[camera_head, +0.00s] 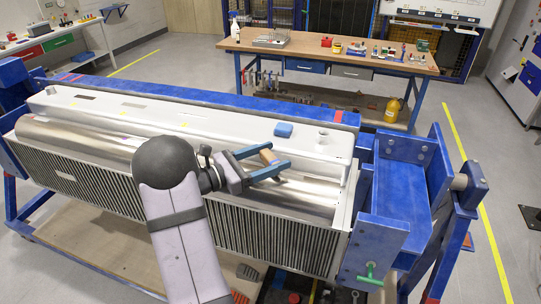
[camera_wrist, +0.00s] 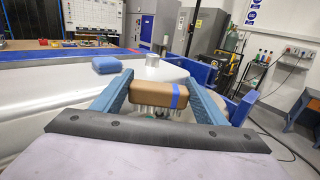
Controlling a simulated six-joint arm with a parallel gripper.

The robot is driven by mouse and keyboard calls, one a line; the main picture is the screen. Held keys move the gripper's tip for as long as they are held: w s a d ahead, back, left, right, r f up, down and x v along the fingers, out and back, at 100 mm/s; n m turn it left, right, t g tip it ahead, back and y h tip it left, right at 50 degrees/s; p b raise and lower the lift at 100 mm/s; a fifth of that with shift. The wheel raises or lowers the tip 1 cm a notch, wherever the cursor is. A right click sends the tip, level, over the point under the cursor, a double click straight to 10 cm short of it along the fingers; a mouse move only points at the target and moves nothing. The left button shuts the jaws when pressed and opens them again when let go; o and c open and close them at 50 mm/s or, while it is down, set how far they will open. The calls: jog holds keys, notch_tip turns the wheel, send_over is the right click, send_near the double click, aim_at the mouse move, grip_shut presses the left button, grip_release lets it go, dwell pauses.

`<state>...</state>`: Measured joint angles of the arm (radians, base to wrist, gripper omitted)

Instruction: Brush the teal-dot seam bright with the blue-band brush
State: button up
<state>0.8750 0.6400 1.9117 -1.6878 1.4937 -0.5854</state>
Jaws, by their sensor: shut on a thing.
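My gripper (camera_head: 277,164) reaches over the large metal workpiece (camera_head: 85,140) in the blue rotary jig (camera_head: 409,190). In the wrist view its two blue fingers are shut on the blue-band brush (camera_wrist: 147,94), a tan block with a blue band. The brush lies crosswise between the fingers, above the workpiece; its bristles show faintly below it, and I cannot tell whether they touch the surface.
A blue sponge-like block (camera_head: 283,130) and a white cup-like piece (camera_head: 322,140) stand on the white ledge beyond my gripper. A green handle (camera_head: 370,274) sticks out at the jig's lower right. A wooden workbench (camera_head: 340,58) with tools stands behind.

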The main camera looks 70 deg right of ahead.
aim_at(306, 180)
jog(key=shift+f, duration=0.9)
jog(key=s, duration=0.2)
jog(key=shift+s+r, duration=0.2)
jog(key=shift+s, duration=3.8)
jog(key=shift+w, duration=4.95)
jog(key=shift+s, duration=5.1)
notch_tip(306, 180, up, 3)
jog(key=shift+w+f+p, duration=0.1)
jog(key=shift+w+p, duration=0.05)
jog(key=shift+p, duration=0.75)
notch_tip(306, 180, up, 5)
jog(key=p, duration=0.3)
jog(key=shift+r+p, duration=0.2)
jog(key=shift+p, duration=0.2)
